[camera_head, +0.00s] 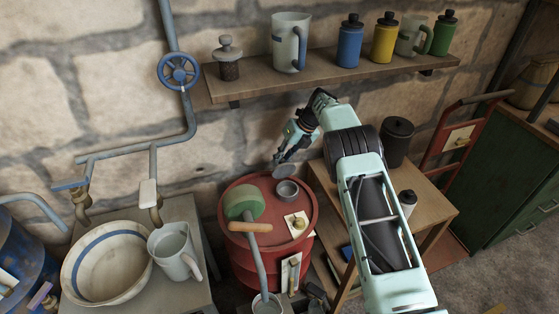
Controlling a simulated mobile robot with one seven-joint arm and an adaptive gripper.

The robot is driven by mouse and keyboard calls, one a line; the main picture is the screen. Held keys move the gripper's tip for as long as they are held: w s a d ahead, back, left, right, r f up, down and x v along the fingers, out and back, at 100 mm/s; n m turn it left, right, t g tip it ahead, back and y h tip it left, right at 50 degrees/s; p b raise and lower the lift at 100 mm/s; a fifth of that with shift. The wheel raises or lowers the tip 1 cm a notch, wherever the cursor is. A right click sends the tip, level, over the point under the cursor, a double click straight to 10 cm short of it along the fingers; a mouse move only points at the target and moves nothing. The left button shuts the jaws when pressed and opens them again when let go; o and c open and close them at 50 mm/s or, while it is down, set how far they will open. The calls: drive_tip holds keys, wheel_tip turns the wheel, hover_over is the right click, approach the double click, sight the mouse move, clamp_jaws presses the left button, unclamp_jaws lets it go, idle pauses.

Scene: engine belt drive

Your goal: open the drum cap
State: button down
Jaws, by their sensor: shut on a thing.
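The red drum (232,260) stands below the shelf, in the middle of the view. A round grey collar (288,195) with a dark inside stands on the drum's top. The drum cap (286,171), a grey disc, shows tilted just above and behind the collar. My gripper (278,160) reaches down from the upper right and is shut on the cap at its edge. The picture is too small to tell whether the cap is hinged to the collar or apart from it.
A green round part (243,202) with a wooden handle and a grey pipe occupies the drum's left side. A white plate with a brass knob (298,223) lies at its right. A shelf (330,77) hangs behind; a wooden table (435,213) stands to the right.

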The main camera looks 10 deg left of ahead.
drive_tip(key=shift+w+a+b, duration=0.15)
drive_tip(key=shift+w+b, duration=0.1)
drive_tip(key=shift+b, duration=0.05)
idle(0.4)
drive_tip(key=c, duration=1.8)
unclamp_jaws()
drive_tip(key=shift+f, duration=0.1)
drive_tip(key=w+d+r, duration=0.1)
drive_tip(key=d, duration=1.1)
drive_tip(key=shift+w+d, duration=0.3)
drive_tip(key=shift+d, duration=0.05)
drive_tip(key=shift+c, duration=0.4)
